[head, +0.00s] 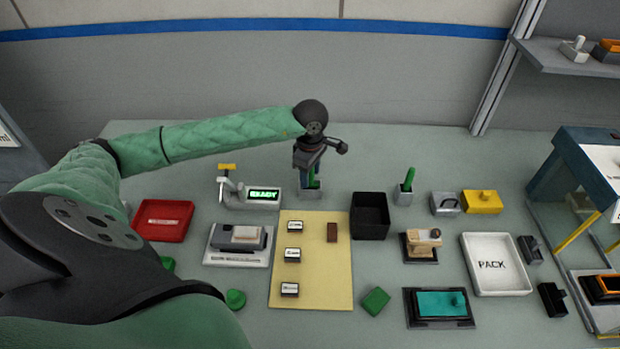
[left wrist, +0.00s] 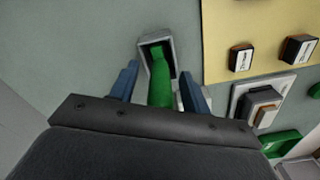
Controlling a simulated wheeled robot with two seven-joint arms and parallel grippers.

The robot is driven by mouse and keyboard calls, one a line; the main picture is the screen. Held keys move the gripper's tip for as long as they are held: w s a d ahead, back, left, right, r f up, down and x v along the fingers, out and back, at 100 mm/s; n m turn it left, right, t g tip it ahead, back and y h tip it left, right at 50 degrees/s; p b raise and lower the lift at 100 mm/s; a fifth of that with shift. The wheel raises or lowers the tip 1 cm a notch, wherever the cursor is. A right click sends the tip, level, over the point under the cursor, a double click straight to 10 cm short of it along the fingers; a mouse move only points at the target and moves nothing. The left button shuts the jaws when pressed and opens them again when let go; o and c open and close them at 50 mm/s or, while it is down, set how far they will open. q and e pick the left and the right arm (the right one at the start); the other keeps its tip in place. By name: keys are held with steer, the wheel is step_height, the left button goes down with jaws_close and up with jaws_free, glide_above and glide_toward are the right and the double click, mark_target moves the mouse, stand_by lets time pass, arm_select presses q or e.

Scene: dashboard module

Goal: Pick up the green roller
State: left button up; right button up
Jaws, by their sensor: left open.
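A green roller (left wrist: 159,85) stands in a small grey square holder (left wrist: 148,44) in the left wrist view. In the head view, the holder (head: 312,193) is at the back of the table, largely covered by my gripper. My left gripper (head: 309,176) points down over it. It also shows in the left wrist view (left wrist: 158,75), its two blue fingers open on either side of the roller. I cannot tell whether they touch it. A similar green piece (head: 409,178) stands in another holder (head: 403,197) to the right. My right gripper is not in view.
A black open box (head: 370,228) and a yellow mat (head: 313,292) lie in front and to the right. The scale with a READY display (head: 262,195) is left of the holder. A red tray (head: 163,221) and white PACK tray (head: 495,282) stand farther out.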

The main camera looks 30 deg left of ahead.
arm_select(q)
steer(key=shift+f, duration=0.15)
jaws_close()
stand_by(0.4)
